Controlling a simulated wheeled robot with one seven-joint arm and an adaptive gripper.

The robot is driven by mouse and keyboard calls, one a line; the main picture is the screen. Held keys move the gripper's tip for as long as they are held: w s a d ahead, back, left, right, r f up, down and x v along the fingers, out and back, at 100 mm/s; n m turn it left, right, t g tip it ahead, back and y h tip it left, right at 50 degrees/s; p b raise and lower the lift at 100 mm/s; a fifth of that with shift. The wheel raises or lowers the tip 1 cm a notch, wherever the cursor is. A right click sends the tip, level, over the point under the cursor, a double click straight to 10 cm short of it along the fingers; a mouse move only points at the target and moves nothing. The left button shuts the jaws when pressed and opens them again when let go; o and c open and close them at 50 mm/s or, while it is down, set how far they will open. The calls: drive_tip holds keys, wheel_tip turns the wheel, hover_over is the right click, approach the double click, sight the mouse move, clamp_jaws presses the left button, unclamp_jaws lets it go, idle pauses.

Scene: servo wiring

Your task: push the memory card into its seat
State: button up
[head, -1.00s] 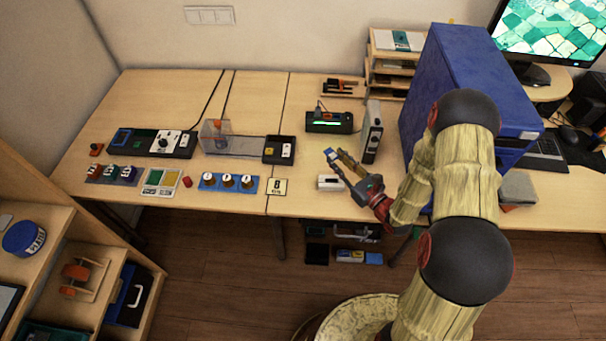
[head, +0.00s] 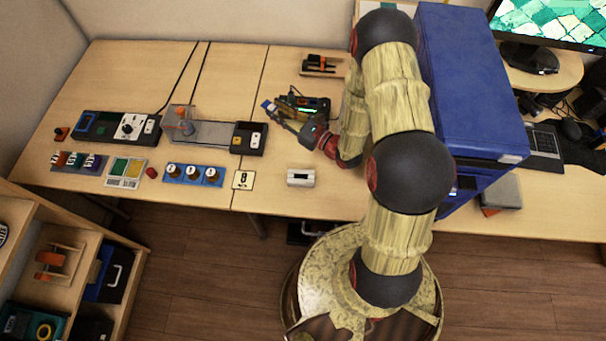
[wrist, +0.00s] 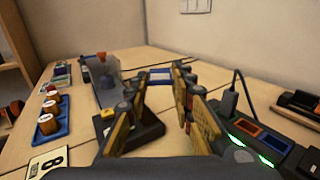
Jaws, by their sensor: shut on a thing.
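A small blue and white card (head: 266,104), which I take to be the memory card, is at the tip of my gripper (head: 272,109). In the wrist view the card (wrist: 160,75) lies across between the fingertips of my gripper (wrist: 159,80), which is shut on it. The card is held above the table, left of a black device (head: 318,102) with a green light. In the wrist view this device (wrist: 262,138) shows blue and orange panels and a cable. I cannot tell which part is the card's seat. My gripper partly hides the device in the head view.
A black box with a yellow button (head: 249,138) and a clear-guarded rail (head: 205,132) lie left. A blue computer case (head: 470,85) stands right of my arm. Bare table lies around the white block.

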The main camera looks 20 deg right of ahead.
idle(0.8)
wheel_tip(320, 180, up, 13)
drive_tip(key=m+t+h, duration=0.1)
drive_tip(key=m+h, duration=0.1)
drive_tip(key=h, duration=0.2)
hover_over(275, 105)
drive_tip(key=shift+r, duration=0.2)
